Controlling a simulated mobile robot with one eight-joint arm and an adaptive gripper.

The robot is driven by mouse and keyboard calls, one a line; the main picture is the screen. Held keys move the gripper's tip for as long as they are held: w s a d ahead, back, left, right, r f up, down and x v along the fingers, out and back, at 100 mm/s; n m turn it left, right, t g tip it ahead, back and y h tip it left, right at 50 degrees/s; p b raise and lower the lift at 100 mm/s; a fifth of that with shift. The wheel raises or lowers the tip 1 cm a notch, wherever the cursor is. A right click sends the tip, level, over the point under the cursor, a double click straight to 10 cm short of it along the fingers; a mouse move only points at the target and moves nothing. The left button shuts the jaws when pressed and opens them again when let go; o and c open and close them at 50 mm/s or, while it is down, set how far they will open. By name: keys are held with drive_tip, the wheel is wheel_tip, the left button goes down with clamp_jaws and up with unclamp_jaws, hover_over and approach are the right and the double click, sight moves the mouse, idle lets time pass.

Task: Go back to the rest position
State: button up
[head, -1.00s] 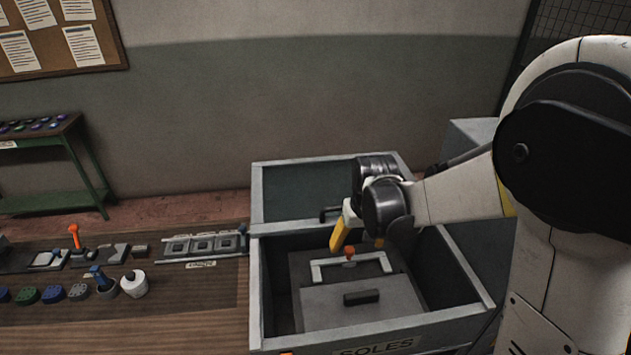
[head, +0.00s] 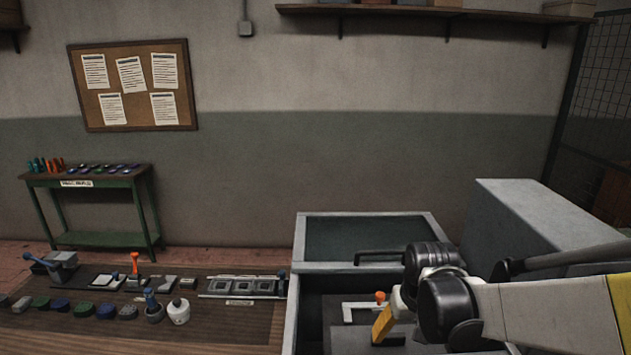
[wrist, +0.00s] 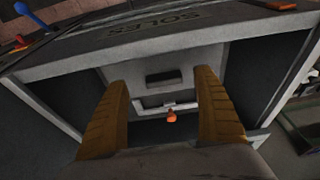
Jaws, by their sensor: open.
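My gripper (wrist: 165,108) is open, with its two yellow fingers apart and nothing between them. In the head view my gripper (head: 385,322) hangs over the grey box, at the right of the picture. Below it, inside the box (head: 299,245), is a grey press piece with a pale bracket (head: 350,311) and an orange knob (head: 380,296). In the wrist view the orange knob (wrist: 171,116) shows between the fingers, apart from both.
Left of the box, a workbench (head: 240,325) holds a row of coloured heel pieces, a white bottle (head: 178,311) and a plate with square slots (head: 240,286). A grey cabinet (head: 540,220) stands behind my arm. A green side table (head: 100,240) is against the wall.

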drive_tip(key=s+f+t+b, duration=0.4)
drive_tip(key=s+b, duration=0.9)
drive_tip(key=s, duration=0.3)
drive_tip(key=shift+s+f+b, duration=0.2)
drive_tip(key=shift+s+b, duration=0.05)
drive_tip(key=shift+b, duration=0.05)
